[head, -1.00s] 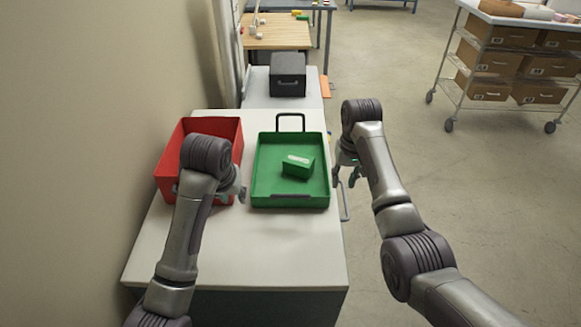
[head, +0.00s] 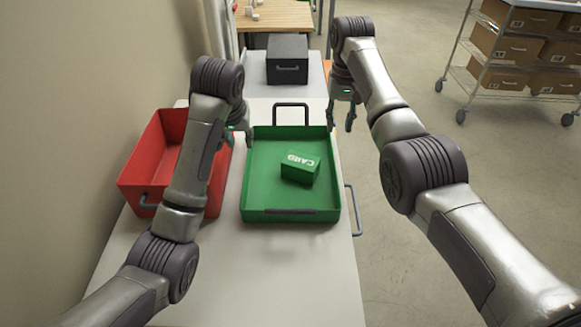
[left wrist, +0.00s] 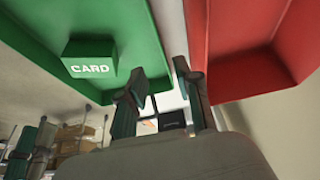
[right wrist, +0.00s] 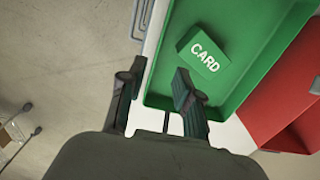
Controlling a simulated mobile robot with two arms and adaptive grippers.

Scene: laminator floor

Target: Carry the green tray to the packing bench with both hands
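The green tray (head: 262,180) lies on the white-topped table, with a dark loop handle at its far end and a dark grip at its near end. A green box marked CARD (head: 301,167) is in it; the box also shows in the left wrist view (left wrist: 90,60) and right wrist view (right wrist: 203,52). My left gripper (head: 240,137) is at the tray's far left side, its fingers apart and empty (left wrist: 160,95). My right gripper (head: 341,118) is beside the tray's far right corner, its fingers apart and empty (right wrist: 157,98). Neither visibly holds the tray.
A red bin (head: 150,168) stands close left of the tray, partly behind my left arm. A black case (head: 287,60) sits beyond the tray. A wooden-topped bench (head: 275,15) is further back. A cart with cardboard boxes (head: 510,45) stands right; the floor between is clear.

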